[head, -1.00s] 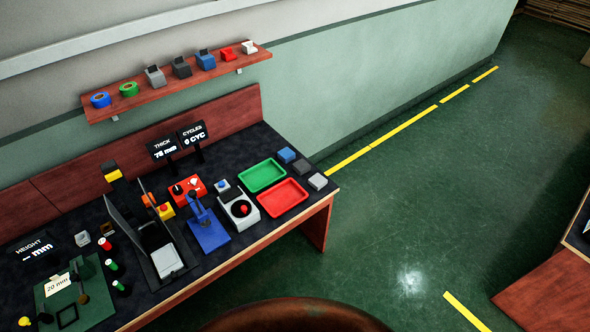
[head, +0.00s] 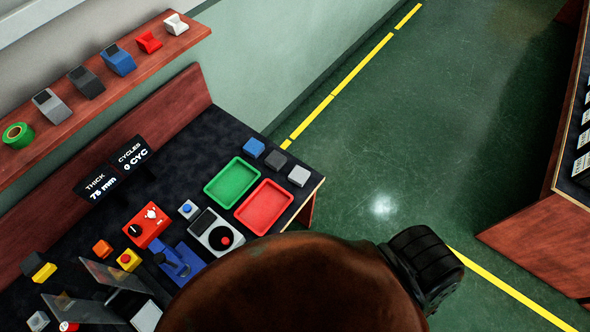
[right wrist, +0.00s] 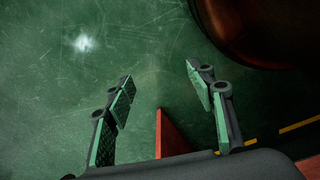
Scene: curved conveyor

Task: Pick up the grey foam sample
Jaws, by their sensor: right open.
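In the head view, three small foam-like blocks sit in a row at the right end of the dark bench top: a blue block (head: 254,147), a dark grey block (head: 276,160) and a light grey block (head: 299,176). The light grey one is closest to the bench's right corner. All three stand apart from each other. My right gripper (right wrist: 160,82) is open and empty in the right wrist view, with green floor behind its fingers. It is away from the blocks, and no block shows in that view. My left gripper is not in view.
A green tray (head: 232,183) and a red tray (head: 264,207) lie left of the blocks. A white scale-like device (head: 216,232) and a red control box (head: 147,224) stand further left. Open green floor (head: 390,150) lies right of the bench; another bench (head: 545,235) stands beyond.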

